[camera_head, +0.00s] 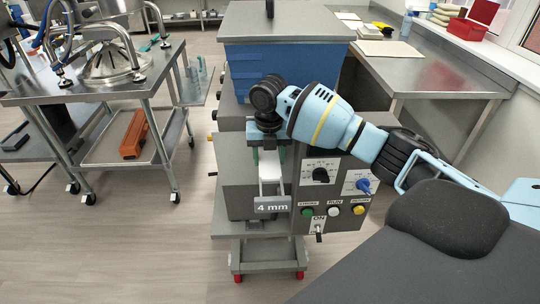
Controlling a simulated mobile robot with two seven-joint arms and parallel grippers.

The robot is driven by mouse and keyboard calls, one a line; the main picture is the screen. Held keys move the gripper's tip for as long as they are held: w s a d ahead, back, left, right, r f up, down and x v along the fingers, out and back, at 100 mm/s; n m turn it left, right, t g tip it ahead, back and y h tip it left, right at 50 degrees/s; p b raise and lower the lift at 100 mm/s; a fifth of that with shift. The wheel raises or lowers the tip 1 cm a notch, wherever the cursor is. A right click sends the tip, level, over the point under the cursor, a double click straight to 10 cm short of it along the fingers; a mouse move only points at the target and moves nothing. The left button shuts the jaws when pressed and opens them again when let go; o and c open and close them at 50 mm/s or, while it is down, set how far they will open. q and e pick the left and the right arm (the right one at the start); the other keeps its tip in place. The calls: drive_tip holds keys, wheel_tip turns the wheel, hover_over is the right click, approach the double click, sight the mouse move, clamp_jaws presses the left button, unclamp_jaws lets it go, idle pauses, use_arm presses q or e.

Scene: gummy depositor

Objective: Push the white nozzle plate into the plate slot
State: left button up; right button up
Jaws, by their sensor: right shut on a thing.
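The white nozzle plate (270,172) is at the front of the depositor (232,150), in the plate slot area below the blue hopper. A grey tag reading "4 mm" (272,205) is at its near end and sticks out toward me. My right gripper (268,150) points down over the far part of the plate and is shut on it. The wrist hides most of the fingers and the slot opening, so I cannot tell how deep the plate sits. My left gripper is not in view.
A control panel (334,205) with knobs and coloured buttons is just right of the plate. The blue hopper (285,68) rises behind my right wrist. A steel table (425,75) stands at the right, and a wheeled cart (110,90) at the left. The floor between is clear.

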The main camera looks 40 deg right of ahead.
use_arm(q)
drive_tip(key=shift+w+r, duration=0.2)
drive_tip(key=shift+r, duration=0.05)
use_arm(e)
drive_tip(key=shift+w+d+r, duration=0.1)
drive_tip(key=shift+d+r, duration=0.05)
drive_tip(key=shift+r, duration=0.05)
drive_tip(key=shift+f, duration=0.1)
idle(0.5)
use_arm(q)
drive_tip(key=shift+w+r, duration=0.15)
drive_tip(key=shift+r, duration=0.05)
use_arm(e)
drive_tip(key=shift+f, duration=0.2)
drive_tip(key=shift+f, duration=0.15)
use_arm(q)
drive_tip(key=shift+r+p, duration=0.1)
drive_tip(key=shift+p, duration=0.25)
use_arm(e)
drive_tip(key=shift+s+f, duration=0.1)
drive_tip(key=shift+s, duration=0.15)
